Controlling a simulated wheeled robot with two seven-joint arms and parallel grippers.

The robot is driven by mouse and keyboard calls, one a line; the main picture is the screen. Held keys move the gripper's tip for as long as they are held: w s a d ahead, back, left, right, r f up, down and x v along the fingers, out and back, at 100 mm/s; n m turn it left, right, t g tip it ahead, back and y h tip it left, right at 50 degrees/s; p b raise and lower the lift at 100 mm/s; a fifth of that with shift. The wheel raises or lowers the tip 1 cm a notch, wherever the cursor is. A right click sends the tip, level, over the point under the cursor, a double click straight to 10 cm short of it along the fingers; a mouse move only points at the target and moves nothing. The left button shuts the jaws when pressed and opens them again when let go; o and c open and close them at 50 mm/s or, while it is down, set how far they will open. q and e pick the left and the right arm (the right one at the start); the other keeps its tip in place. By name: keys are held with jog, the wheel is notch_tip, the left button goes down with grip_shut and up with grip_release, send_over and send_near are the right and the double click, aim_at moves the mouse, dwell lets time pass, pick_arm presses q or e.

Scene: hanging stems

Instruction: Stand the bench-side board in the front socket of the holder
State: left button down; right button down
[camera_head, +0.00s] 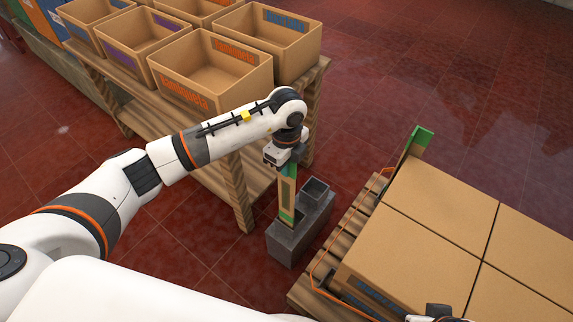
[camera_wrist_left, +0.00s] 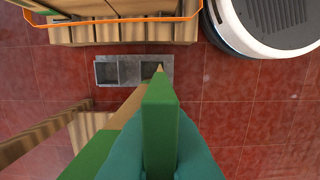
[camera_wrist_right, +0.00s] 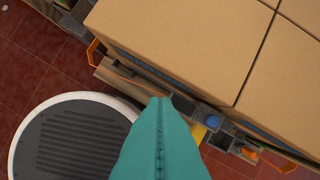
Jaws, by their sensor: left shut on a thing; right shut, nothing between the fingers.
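The held board (camera_head: 287,187) is tan with green ends and stands almost upright. My left gripper (camera_head: 286,164) is shut on its upper end. The grey holder (camera_head: 289,246) stands on the floor between the wooden bench and the pallet, with square sockets on top. The board's lower green end is at the holder's near socket; I cannot tell how deep it sits. In the left wrist view, the holder (camera_wrist_left: 119,72) shows beyond the board (camera_wrist_left: 160,120), whose far end meets the right-hand socket. My right gripper (camera_wrist_right: 160,102) is shut and empty, beside the pallet.
The wooden bench (camera_head: 243,196) with open boxes (camera_head: 213,70) stands to the left. On the right, a pallet (camera_head: 330,246) carries large cartons (camera_head: 440,190). Another green-ended board (camera_head: 419,139) stands at the pallet's far side. Red tiled floor is clear behind.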

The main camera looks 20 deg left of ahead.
pick_arm(q)
jog(key=c, duration=1.5)
grip_release()
